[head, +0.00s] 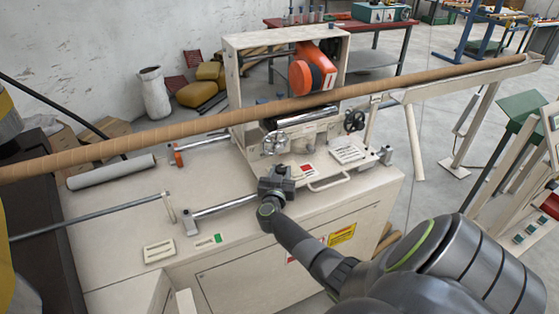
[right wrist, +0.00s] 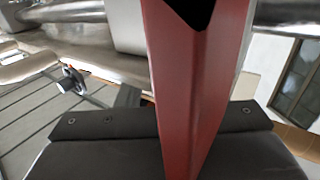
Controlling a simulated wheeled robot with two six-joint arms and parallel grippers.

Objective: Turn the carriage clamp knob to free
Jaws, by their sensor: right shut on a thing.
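The carriage (head: 318,175) is a cream plate on the winder bed, below the long brown tube (head: 200,123). My right gripper (head: 277,182) is at the carriage's front left corner, by the end of a steel rod, and hides what it holds in the head view. In the right wrist view a red part (right wrist: 188,95) stands up close between the dark jaws; it appears to be the carriage clamp knob, and my right gripper is shut on it. Its full shape and turn angle cannot be told. My left gripper is not in view.
Handwheels (head: 354,121) and an orange motor (head: 312,72) stand behind my right gripper. A steel rod (head: 225,207) lies to its left. A white handle (head: 328,182) sits on the carriage to its right. The bed's front left has bare room between small labels (head: 159,250).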

